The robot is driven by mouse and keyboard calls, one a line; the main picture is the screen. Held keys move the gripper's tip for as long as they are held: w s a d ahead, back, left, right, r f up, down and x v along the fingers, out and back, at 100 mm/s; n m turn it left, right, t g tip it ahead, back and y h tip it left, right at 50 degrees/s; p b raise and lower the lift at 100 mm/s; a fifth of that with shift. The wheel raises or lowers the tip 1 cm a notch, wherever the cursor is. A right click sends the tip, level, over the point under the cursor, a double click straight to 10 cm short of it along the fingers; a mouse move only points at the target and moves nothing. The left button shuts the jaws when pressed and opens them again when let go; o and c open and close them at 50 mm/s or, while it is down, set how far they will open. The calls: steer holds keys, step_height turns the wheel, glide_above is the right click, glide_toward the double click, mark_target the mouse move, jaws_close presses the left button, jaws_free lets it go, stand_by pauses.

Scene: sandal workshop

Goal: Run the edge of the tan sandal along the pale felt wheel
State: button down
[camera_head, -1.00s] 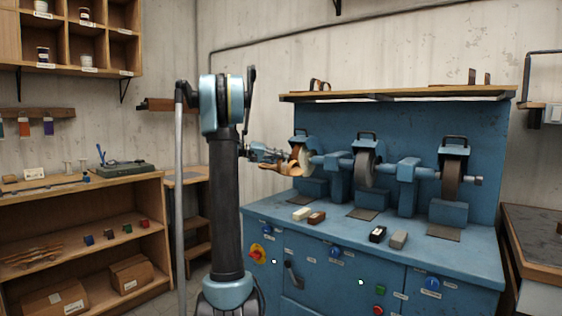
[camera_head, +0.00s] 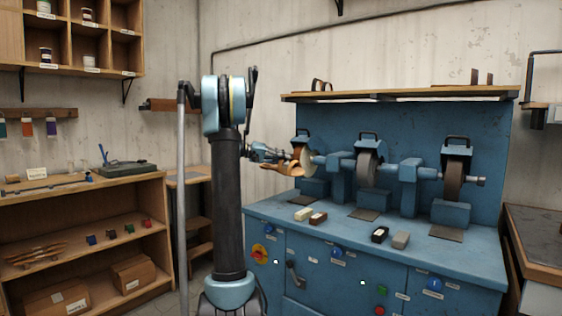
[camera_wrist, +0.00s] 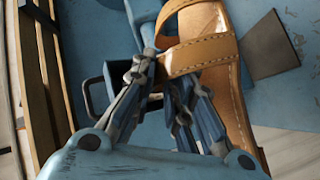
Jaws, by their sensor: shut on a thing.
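My gripper (camera_head: 272,156) reaches in from the left at the left end of the blue machine, shut on the tan sandal (camera_head: 283,168). In the wrist view, the gripper's fingers (camera_wrist: 163,75) are at the side of the sandal (camera_wrist: 213,62), by its stitched strap; the exact grip is partly hidden. The leftmost wheel (camera_head: 306,157) is pale and stands just right of the sandal in the head view. The sandal overlaps its left side; I cannot tell whether they touch. The wheel is not clear in the wrist view.
The middle wheel (camera_head: 366,168) and the dark right wheel (camera_head: 452,179) stand farther along the blue bench (camera_head: 335,231). Several small blocks lie at its front, including a cream one (camera_head: 304,214). A wooden shelf (camera_head: 400,94) runs above the wheels. A shelf unit (camera_head: 95,200) is at left.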

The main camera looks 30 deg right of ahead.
steer(key=shift+w+a+r, duration=0.1)
steer(key=shift+w+a, duration=0.2)
steer(key=shift+w, duration=0.55)
steer(key=shift+w+a, duration=0.3)
steer(key=shift+w, duration=0.55)
stand_by(2.7)
steer(key=shift+w+a, duration=0.1)
steer(key=shift+w, duration=0.2)
steer(key=shift+w+a, duration=0.15)
steer(key=shift+w, duration=0.3)
steer(key=shift+s+a, duration=0.1)
steer(key=shift+a, duration=0.2)
stand_by(0.8)
steer(key=shift+d+r, duration=0.1)
steer(key=shift+d, duration=0.15)
stand_by(1.5)
